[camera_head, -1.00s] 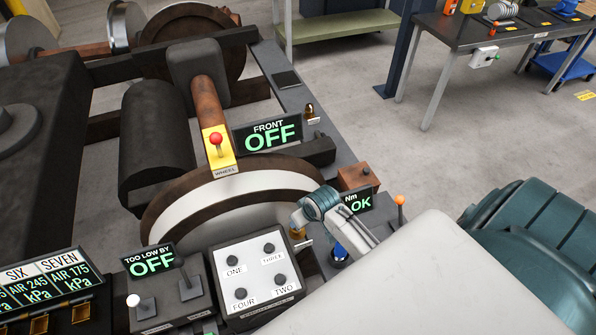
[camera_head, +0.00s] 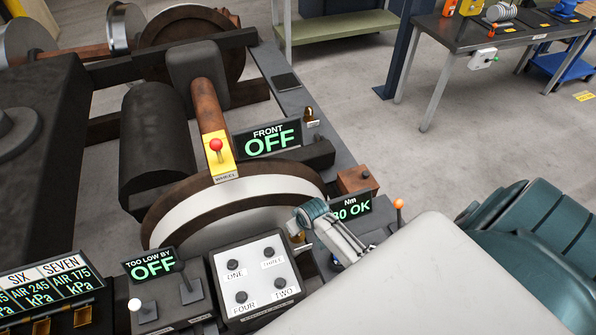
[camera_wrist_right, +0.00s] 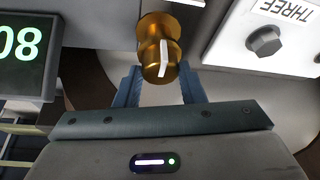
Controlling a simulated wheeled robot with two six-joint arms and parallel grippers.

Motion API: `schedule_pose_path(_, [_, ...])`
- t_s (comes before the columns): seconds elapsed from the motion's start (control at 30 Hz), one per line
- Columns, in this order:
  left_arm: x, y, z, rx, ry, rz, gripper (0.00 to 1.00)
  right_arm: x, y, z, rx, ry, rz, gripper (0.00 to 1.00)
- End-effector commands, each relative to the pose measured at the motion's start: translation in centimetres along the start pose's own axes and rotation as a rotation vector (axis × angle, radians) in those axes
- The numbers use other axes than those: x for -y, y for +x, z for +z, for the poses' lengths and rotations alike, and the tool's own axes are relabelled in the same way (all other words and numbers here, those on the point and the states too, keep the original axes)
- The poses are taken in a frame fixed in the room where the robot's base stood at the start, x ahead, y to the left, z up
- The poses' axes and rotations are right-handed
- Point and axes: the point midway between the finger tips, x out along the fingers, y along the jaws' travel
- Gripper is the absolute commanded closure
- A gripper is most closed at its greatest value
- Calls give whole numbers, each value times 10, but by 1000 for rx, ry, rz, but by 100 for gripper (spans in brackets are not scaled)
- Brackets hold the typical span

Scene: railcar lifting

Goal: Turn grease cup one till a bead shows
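A brass grease cup (camera_wrist_right: 160,48) with a white line across its end sits at the top middle of the right wrist view. Its number is not shown. My right gripper (camera_wrist_right: 162,80) has its two blue-grey fingers apart, one on either side of the cup's near end. I see no clear contact between fingers and cup. In the head view my right gripper (camera_head: 300,222) is low beside the wheel, and mostly hides the cup. My left gripper is out of view.
A white-topped button box (camera_head: 255,272) with buttons ONE to FOUR stands left of the right gripper. A torque display (camera_head: 351,208) reads 80 OK. A lever with an orange knob (camera_head: 398,204) stands to its right. The FRONT sign (camera_head: 268,139) reads OFF.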

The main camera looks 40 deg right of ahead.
Motion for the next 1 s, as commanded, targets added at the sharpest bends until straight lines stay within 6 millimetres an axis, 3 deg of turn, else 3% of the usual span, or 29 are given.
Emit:
schedule_pose_path(0.03, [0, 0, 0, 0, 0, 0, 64, 0, 0, 0, 0, 0, 0, 74])
schedule_pose_path(0.1, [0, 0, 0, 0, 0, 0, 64, 0, 0, 0, 0, 0, 0, 88])
schedule_pose_path(0.57, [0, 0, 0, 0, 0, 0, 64, 2, 0, 0, 1, 92, 38, 88])
schedule_pose_path(1.0, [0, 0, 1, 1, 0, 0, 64, 4, 0, -1, 1, 442, 183, 88])
